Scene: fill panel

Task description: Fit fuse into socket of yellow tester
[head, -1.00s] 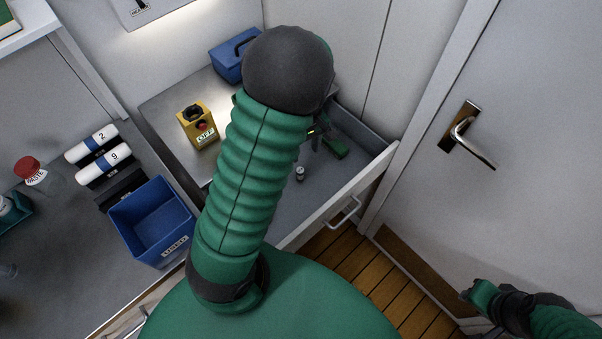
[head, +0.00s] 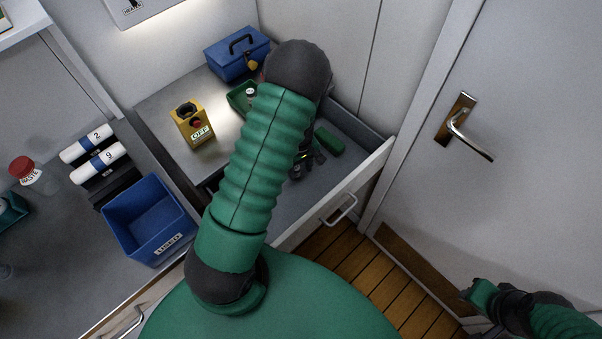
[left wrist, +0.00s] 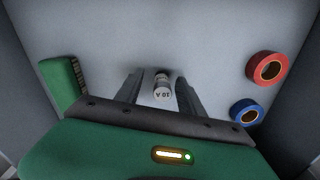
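The yellow tester (head: 192,124) stands on the metal counter, with a dark round socket on top, a red part and a label reading OFF. A small white fuse marked 10 A (left wrist: 162,88) is on the drawer floor in the left wrist view. My left gripper (left wrist: 160,86) is open, with one finger on each side of the fuse; I cannot tell whether they touch it. In the head view the left gripper (head: 304,166) is low in the drawer, partly behind my arm, and the fuse is hidden. My right gripper (head: 470,294) is at lower right, away from the drawer.
The open drawer (head: 345,185) also holds a green item (head: 328,140), a red tape roll (left wrist: 267,68) and a blue tape roll (left wrist: 246,112). A blue bin (head: 150,218) stands left.

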